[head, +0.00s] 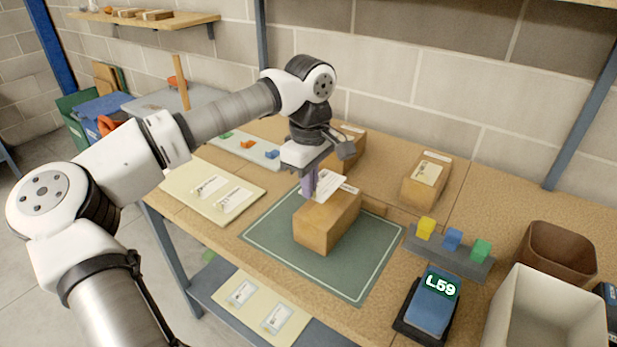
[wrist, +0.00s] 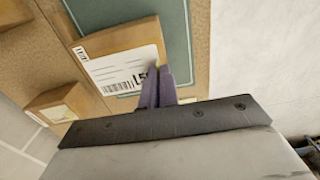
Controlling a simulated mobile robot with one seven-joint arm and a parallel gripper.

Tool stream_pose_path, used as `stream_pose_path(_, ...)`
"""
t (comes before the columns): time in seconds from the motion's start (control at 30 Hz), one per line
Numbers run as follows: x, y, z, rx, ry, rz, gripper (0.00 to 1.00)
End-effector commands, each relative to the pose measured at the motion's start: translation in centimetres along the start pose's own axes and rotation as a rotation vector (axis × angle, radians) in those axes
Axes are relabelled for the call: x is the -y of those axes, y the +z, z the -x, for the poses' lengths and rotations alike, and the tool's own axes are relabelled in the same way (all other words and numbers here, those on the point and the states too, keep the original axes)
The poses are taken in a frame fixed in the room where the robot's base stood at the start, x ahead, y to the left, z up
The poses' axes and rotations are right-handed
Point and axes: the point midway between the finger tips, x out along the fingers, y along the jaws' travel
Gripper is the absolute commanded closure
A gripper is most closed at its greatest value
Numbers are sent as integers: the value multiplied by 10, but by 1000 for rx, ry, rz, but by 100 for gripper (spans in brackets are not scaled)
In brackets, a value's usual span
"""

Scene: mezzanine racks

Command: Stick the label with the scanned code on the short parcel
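My gripper (head: 309,193) is over the left end of a brown parcel (head: 325,224) on the green mat (head: 275,238). Its purple fingers are close together on one edge of a white label (head: 329,184). In the wrist view, my gripper (wrist: 158,88) covers part of the label (wrist: 125,72), which shows a barcode and "L5" before the fingers hide the rest. The label is over the parcel top; I cannot tell whether it touches. The scanner (head: 430,303) displays "L59". Two other brown parcels stand behind, one back centre (head: 350,147) and one right (head: 425,182).
A backing sheet (head: 232,179) with more labels lies left of the mat. Another label sheet (head: 260,305) is on the lower shelf. A grey block holder (head: 450,252) with coloured blocks, a brown bin (head: 560,252) and a white bin (head: 543,315) stand right. The mat's front is clear.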

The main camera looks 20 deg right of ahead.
Motion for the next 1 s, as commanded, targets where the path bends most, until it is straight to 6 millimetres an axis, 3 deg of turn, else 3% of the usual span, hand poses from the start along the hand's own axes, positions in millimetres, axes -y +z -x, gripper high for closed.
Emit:
stream_pose_path(0.6,0,0,-54,0,0,0,100)
stream_pose_path(1.0,0,0,-58,0,0,0,100)
